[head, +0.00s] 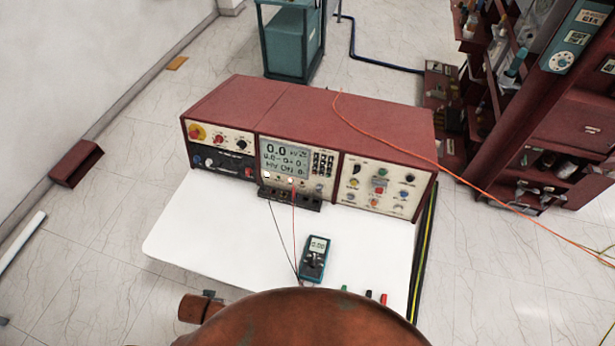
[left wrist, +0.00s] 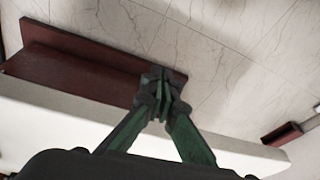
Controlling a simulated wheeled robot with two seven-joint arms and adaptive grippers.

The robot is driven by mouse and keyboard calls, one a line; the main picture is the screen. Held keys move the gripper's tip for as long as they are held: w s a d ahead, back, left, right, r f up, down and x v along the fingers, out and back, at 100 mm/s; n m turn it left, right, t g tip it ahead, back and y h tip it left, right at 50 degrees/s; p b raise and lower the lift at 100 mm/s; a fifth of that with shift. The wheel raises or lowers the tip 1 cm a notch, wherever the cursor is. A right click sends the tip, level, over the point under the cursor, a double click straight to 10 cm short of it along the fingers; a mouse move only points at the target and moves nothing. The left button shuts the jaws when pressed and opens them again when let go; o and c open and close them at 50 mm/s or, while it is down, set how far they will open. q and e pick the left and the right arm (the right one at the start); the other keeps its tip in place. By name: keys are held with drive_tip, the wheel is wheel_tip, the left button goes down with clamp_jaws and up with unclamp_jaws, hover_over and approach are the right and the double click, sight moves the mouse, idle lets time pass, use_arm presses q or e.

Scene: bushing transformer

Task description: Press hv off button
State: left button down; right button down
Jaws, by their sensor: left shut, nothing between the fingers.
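A dark red test console (head: 310,110) stands at the back of a white tabletop (head: 200,225). Its right panel (head: 352,202) has a red button (head: 379,190) below a green one (head: 383,172), with several coloured knobs around them. The labels are too small to read, so I cannot tell which is the hv off button. The middle display (head: 285,155) reads 0.0 on its top line. My left gripper (left wrist: 160,92) is shut and empty in the left wrist view, and no button shows by its fingertips.
A teal multimeter (head: 314,260) lies on the tabletop, with black and red leads running to the console. Small coloured plugs (head: 369,295) lie near the front. An orange cable (head: 440,165) crosses the console's right side. A dark red shelf unit (head: 545,120) stands right.

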use_arm(q)
drive_tip(key=s+f+g, duration=0.1)
drive_tip(key=s+f, duration=0.1)
drive_tip(key=f, duration=0.6)
drive_tip(key=s+f, duration=0.2)
drive_tip(key=f, duration=0.6)
drive_tip(key=s+f+m+g+b, duration=0.1)
drive_tip(key=s+f+b, duration=0.1)
drive_tip(key=s+f, duration=1.7)
drive_tip(key=shift+d+f, duration=0.35)
drive_tip(key=shift+d, duration=0.05)
drive_tip(key=shift+s, duration=0.1)
